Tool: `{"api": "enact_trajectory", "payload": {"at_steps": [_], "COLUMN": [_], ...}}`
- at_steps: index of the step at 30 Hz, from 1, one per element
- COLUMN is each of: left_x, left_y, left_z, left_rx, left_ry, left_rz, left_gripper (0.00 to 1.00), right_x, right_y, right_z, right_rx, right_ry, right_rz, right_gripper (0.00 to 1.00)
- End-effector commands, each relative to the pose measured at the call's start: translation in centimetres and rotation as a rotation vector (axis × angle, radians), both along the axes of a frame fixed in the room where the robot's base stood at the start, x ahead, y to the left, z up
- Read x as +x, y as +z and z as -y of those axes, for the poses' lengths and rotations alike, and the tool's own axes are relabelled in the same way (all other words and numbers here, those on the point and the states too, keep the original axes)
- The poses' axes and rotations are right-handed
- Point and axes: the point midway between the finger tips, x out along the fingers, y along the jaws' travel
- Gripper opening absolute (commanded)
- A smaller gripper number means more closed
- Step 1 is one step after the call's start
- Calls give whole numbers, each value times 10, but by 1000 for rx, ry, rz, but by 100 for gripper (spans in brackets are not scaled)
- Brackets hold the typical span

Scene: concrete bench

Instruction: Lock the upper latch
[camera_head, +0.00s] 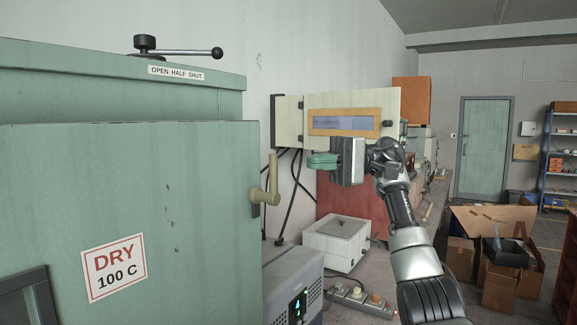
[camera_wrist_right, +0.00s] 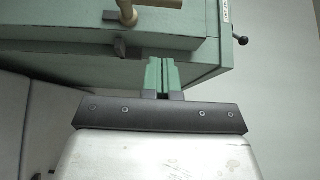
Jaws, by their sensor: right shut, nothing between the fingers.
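A green cabinet door (camera_head: 190,190) fills the left of the head view, marked "DRY 100 C". A tan latch handle (camera_head: 268,182) is on its right edge, with its grip pointing up. The handle also shows, partly cut off, at the top of the wrist view (camera_wrist_right: 131,12). I cannot tell whether it is locked, and no second latch shows clearly. My right gripper (camera_head: 318,160) has green fingers pointing left; they are shut and empty, apart from the handle and to its right. The shut fingers also show in the wrist view (camera_wrist_right: 160,75). My left gripper is not in view.
A black lever (camera_head: 180,52) is on the cabinet top above an "OPEN HALF SHUT" label (camera_head: 176,73). A cream box with a window (camera_head: 345,122) is behind my gripper. A white box (camera_head: 336,243), a grey unit (camera_head: 292,285) and a power strip (camera_head: 358,298) are on the bench below.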

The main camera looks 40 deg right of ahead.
Motion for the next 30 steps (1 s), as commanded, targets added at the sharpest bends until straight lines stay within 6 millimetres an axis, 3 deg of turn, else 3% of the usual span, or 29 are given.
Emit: {"api": "enact_trajectory", "payload": {"at_steps": [6,12,18,30], "left_x": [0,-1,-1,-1], "left_y": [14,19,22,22], "left_z": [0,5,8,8], "left_rx": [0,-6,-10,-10], "left_ry": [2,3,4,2], "left_rz": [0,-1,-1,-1], "left_gripper": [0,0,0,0], "right_x": [10,-5,-12,-13], "right_y": [2,1,1,0], "right_z": [-49,-67,-77,-79], "right_rx": [-1,-1,0,0], "right_ry": [3,0,0,-1], "right_rz": [0,0,-1,0], "right_gripper": [0,0,0,0]}}
